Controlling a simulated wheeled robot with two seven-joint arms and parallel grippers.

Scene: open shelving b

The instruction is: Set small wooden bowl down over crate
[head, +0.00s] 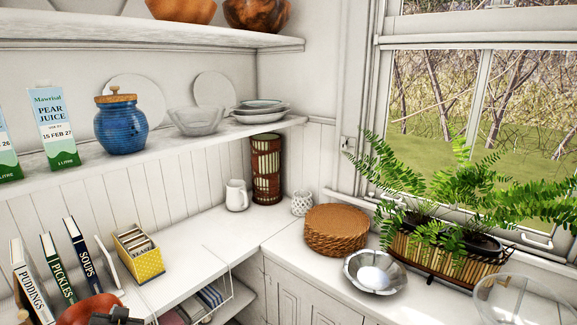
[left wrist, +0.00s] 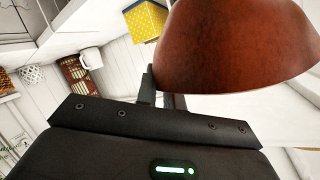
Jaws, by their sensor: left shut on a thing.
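The small wooden bowl (head: 84,308) is reddish brown and shows at the bottom left of the head view, partly cut off by the frame. My left gripper (head: 118,317) is at its right side. In the left wrist view the bowl (left wrist: 235,45) fills the upper right, tilted in that picture, with its wall at the fingers of my left gripper (left wrist: 158,90), which is shut on it. I cannot surely pick out the crate. A thin white wire frame (head: 232,282) with folded cloths shows below the counter. My right gripper is not in view.
Books (head: 58,270) and a yellow card box (head: 138,258) stand near the bowl on the counter (head: 185,250). A white pitcher (head: 237,195), woven mats (head: 336,230), a metal bowl (head: 375,272) and a plant basket (head: 445,262) stand farther off. A shelf (head: 190,145) runs above.

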